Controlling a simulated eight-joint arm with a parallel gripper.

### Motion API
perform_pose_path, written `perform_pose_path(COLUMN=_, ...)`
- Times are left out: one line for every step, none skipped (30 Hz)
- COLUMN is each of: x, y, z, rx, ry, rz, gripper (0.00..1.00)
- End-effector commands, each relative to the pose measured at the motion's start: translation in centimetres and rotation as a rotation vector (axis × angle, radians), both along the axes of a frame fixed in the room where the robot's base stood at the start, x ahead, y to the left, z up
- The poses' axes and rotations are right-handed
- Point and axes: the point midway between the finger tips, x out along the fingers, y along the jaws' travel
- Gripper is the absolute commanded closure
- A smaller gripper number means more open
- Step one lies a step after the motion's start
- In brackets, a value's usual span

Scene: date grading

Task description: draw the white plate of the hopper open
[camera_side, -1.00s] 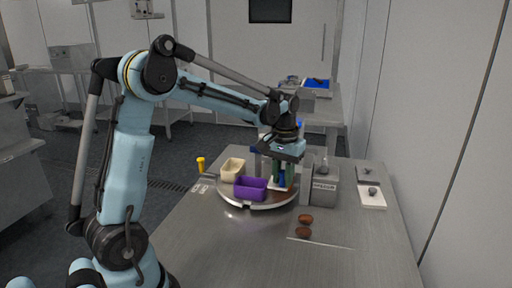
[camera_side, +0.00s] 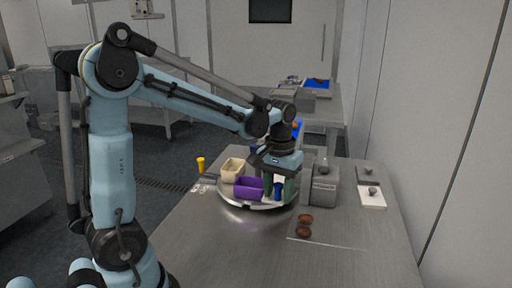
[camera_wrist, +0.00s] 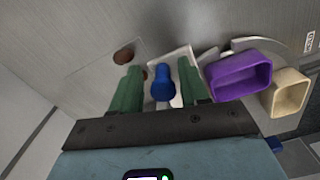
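My gripper (camera_side: 279,185) hangs low over the edge of the round turntable, left of the grey box with a label (camera_side: 318,190). Its two green fingers (camera_wrist: 160,92) are apart. A blue knob-like piece (camera_wrist: 162,83) shows between them in the wrist view, with narrow gaps either side; I cannot tell whether it touches a finger. A pale plate (camera_wrist: 182,62) lies beyond it. In the side view a white plate (camera_side: 373,203) with a grey lump lies right of the box. I cannot tell which plate belongs to the hopper.
A purple bin (camera_side: 246,194) and a cream bin (camera_side: 230,177) stand on the turntable (camera_side: 240,204). Two brown dates (camera_side: 305,219) lie at its front right. A yellow object (camera_side: 201,164) stands left. The front of the steel table (camera_side: 230,255) is clear.

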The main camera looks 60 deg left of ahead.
Motion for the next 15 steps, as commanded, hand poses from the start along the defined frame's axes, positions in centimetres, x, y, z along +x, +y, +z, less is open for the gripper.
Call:
perform_pose_path(x=0.0, y=0.0, z=0.0, rx=0.001, ry=-0.001, rz=0.001, gripper=0.55)
perform_pose_path(x=0.0, y=0.1, z=0.0, rx=0.002, ry=-0.001, rz=0.001, gripper=0.55)
perform_pose_path(x=0.0, y=0.1, z=0.0, rx=0.002, ry=-0.001, rz=0.001, gripper=0.55)
perform_pose_path(x=0.0, y=0.1, z=0.0, rx=0.002, ry=-0.001, rz=0.001, gripper=0.55)
perform_pose_path(x=0.1, y=0.1, z=0.0, rx=0.002, ry=-0.002, rz=0.001, gripper=0.55)
perform_pose_path(x=0.1, y=0.1, z=0.1, rx=0.002, ry=-0.002, rz=0.002, gripper=0.55)
perform_pose_path(x=0.1, y=0.1, z=0.2, rx=0.002, ry=-0.002, rz=0.002, gripper=0.55)
perform_pose_path(x=0.1, y=0.1, z=0.3, rx=0.003, ry=-0.002, rz=0.002, gripper=0.55)
perform_pose_path(x=0.1, y=0.2, z=0.5, rx=0.004, ry=-0.002, rz=0.002, gripper=0.55)
perform_pose_path(x=0.1, y=0.2, z=0.8, rx=0.004, ry=-0.002, rz=0.002, gripper=0.55)
perform_pose_path(x=0.1, y=0.2, z=1.1, rx=0.004, ry=-0.002, rz=0.002, gripper=0.55)
perform_pose_path(x=0.1, y=0.2, z=1.6, rx=0.004, ry=-0.002, rz=0.002, gripper=0.55)
perform_pose_path(x=0.1, y=0.2, z=2.0, rx=0.004, ry=-0.002, rz=0.002, gripper=0.55)
perform_pose_path(x=0.0, y=0.2, z=2.4, rx=0.004, ry=-0.002, rz=0.002, gripper=0.55)
perform_pose_path(x=0.0, y=0.2, z=3.1, rx=0.004, ry=-0.002, rz=0.002, gripper=0.55)
